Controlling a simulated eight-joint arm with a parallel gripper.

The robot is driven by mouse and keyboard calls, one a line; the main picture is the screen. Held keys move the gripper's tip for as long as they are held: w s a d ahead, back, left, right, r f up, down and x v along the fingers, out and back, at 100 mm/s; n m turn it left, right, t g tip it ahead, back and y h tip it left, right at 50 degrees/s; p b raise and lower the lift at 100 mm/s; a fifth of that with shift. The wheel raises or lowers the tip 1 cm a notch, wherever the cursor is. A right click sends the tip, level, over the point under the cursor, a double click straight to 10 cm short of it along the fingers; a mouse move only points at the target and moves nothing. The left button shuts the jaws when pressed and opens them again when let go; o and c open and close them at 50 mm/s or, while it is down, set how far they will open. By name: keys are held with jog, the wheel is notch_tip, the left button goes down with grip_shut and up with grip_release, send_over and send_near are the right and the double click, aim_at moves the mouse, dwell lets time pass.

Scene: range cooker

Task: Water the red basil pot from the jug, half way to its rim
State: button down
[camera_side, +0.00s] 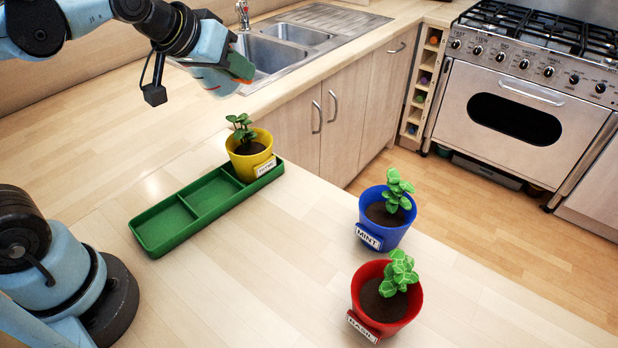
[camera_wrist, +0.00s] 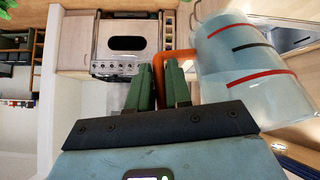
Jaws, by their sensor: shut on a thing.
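The red basil pot (camera_side: 370,301) stands upright on the worktop at the lower right of the side view, with a BASIL label, dark soil and a leafy plant. My gripper (camera_side: 240,66) is raised at the upper left of that view, far from the red pot. In the wrist view my gripper (camera_wrist: 160,78) has its green fingers shut on the orange handle of the clear jug (camera_wrist: 225,60). The jug has red and black marks on its wall.
A blue pot (camera_side: 375,238) labelled MINT stands close behind the red pot. A yellow pot (camera_side: 250,163) stands in the far compartment of a green tray (camera_side: 160,248); its other two compartments are empty. A sink (camera_side: 270,52) and a range cooker (camera_side: 520,100) lie behind. The worktop between tray and pots is clear.

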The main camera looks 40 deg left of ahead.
jog(key=shift+r, duration=0.15)
notch_tip(320, 180, up, 5)
jog(key=s+d+f+m+g+h, duration=0.1)
jog(key=s+d+m+g+h, duration=0.2)
jog(key=d, duration=0.4)
jog(key=s+d+f+m+g+h, duration=0.1)
jog(key=s+d+m+h, duration=0.15)
jog(key=d+m, duration=0.4)
jog(key=s+d+f+m+g+h, duration=0.1)
jog(key=s+d+m+h, duration=0.2)
jog(key=d, duration=0.4)
jog(key=s+d+r+m+g+y, duration=0.2)
jog(key=s+d+r+m+g, duration=0.1)
jog(key=s+d+m+g, duration=0.85)
notch_tip(320, 180, down, 10)
jog(key=s+m, duration=0.2)
jog(key=shift+s+r+t+h, duration=0.15)
jog(key=shift+s+t+h, duration=0.25)
jog(key=shift+t+h, duration=0.05)
jog(key=shift+d, duration=0.1)
